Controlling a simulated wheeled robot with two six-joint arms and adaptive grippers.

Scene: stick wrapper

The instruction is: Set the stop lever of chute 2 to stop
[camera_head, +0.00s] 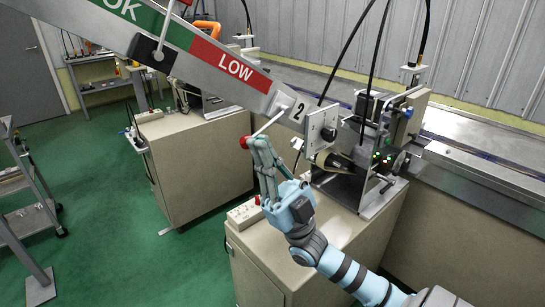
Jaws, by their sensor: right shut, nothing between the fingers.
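Chute 2 (225,75) is a grey sloping channel with a green OK band, a red LOW band and a "2" plate (298,111) at its lower end. Its stop lever (268,124) is a thin pale rod running from the chute's lower end down and left to a red knob (244,143). My right gripper (259,142) is shut and empty, pointing up, with its fingertips just right of the knob. I cannot tell whether they touch the knob or the rod. My left gripper is not in view.
A wrapping machine (375,140) stands on a beige cabinet (265,265) right of the gripper. A control box (245,213) sits on that cabinet's left corner. Another beige cabinet (205,150) stands behind. Green floor is open at left, beside a grey rack (30,195).

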